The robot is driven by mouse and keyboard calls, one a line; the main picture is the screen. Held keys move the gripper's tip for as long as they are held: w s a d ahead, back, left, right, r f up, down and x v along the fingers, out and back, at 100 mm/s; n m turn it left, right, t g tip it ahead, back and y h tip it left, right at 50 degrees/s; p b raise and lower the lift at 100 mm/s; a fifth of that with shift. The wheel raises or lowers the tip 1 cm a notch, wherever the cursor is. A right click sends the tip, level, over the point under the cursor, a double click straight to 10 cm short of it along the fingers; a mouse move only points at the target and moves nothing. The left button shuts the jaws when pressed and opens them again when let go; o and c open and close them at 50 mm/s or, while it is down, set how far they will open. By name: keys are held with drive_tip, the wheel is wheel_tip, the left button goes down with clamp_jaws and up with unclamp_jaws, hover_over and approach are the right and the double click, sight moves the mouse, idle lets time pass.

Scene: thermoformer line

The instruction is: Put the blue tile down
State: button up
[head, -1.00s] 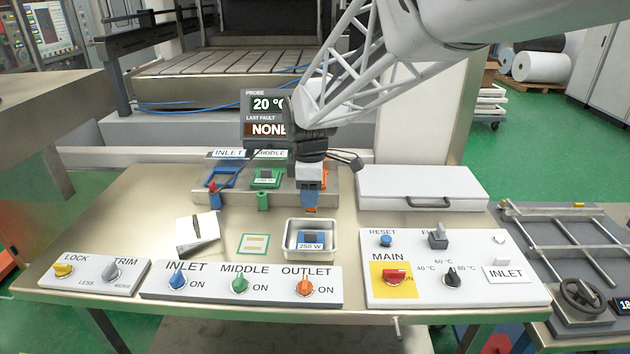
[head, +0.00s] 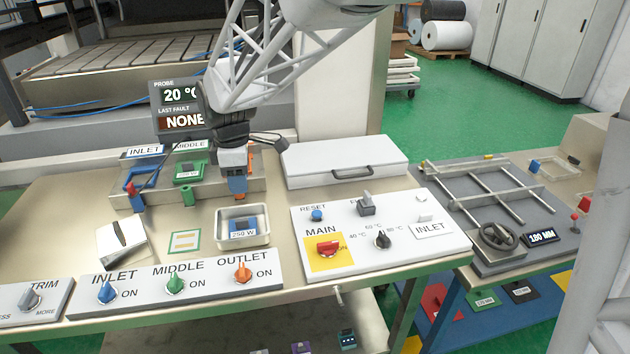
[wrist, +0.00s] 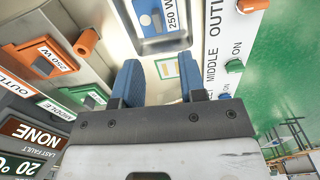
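The blue tile (head: 243,226), marked 250 W, lies in a small metal tray (head: 221,239) on the bench, behind the OUTLET knob. It shows partly at the top of the wrist view (wrist: 155,20), cut by the frame edge. My gripper (head: 237,188) hangs just behind the tray, in front of the orange outlet slot. In the wrist view its two blue fingers (wrist: 160,85) stand apart with nothing between them.
The slot block with a green holder (head: 188,170) and a blue inlet holder (head: 143,177) stands behind. A tilted white block (head: 122,240) is left of the tray. Knob panels (head: 180,291) line the front. A white lidded box (head: 330,160) is at right.

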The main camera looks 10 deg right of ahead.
drive_tip(key=s+d+r+m+t, duration=0.1)
drive_tip(key=s+d+m, duration=0.7)
drive_tip(key=s, duration=0.6)
drive_tip(key=s+d+m+t, duration=0.1)
drive_tip(key=s+d+m, duration=0.8)
drive_tip(key=s+d, duration=0.3)
drive_tip(key=shift+s+d+r+m+t, duration=0.3)
drive_tip(key=shift+s+d+r, duration=0.1)
drive_tip(key=shift+s, duration=0.7)
